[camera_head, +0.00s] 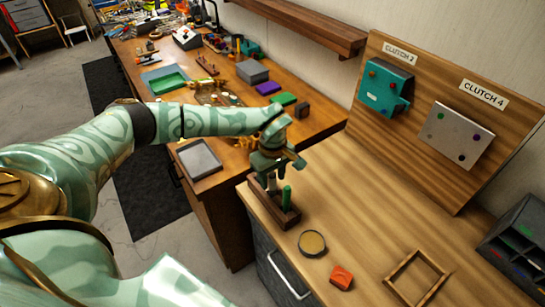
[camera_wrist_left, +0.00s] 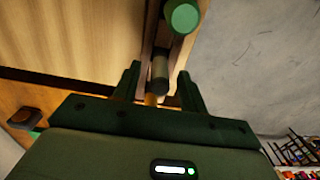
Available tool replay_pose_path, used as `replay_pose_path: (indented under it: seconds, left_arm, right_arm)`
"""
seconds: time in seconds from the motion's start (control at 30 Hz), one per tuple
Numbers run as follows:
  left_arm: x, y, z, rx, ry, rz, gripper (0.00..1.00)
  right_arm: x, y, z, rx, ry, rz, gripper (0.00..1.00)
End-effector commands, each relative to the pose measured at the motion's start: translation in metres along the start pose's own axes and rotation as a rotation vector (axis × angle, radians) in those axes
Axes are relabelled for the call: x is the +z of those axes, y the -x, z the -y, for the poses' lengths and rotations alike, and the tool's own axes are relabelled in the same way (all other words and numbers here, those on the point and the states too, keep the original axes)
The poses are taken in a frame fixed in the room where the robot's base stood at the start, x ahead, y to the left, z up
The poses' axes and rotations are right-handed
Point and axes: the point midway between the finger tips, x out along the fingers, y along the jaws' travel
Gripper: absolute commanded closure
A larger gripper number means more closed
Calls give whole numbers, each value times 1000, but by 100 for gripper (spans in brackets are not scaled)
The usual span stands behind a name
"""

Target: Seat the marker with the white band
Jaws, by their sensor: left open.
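A dark wooden holder (camera_head: 287,217) stands near the left edge of the light wooden worktop. A green marker (camera_head: 287,196) stands upright in it; its round green end shows in the left wrist view (camera_wrist_left: 182,16). My left gripper (camera_head: 268,179) is over the far end of the holder, pointing down. In the left wrist view its open fingers (camera_wrist_left: 158,80) stand either side of a dark grey cylinder (camera_wrist_left: 160,68), apparently another marker, with a gap on each side. I cannot make out a white band. The gripper hides part of the holder. My right gripper is not in view.
A round dark tin (camera_head: 312,243), an orange block (camera_head: 341,277) and a wooden frame (camera_head: 416,277) lie in front. A panel (camera_head: 425,95) with two labelled plates stands behind. A grey tray (camera_head: 199,159) lies on the cluttered left bench. The worktop's middle is clear.

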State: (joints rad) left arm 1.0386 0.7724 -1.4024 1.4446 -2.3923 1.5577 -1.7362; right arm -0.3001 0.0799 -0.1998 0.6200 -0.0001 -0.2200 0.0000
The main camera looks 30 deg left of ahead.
Motion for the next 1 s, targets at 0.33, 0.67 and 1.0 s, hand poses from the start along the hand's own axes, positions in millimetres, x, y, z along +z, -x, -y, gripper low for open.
replay_pose_path:
  seconds: [0.33,0.67,1.0]
  left_arm:
    - [-1,93,-1,6,0,-3,57]
    - [-1,145,0,3,0,-1,57]
    - [0,149,0,1,1,0,57]
  right_arm:
    - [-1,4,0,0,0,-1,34]
    - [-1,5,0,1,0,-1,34]
    - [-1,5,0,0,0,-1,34]
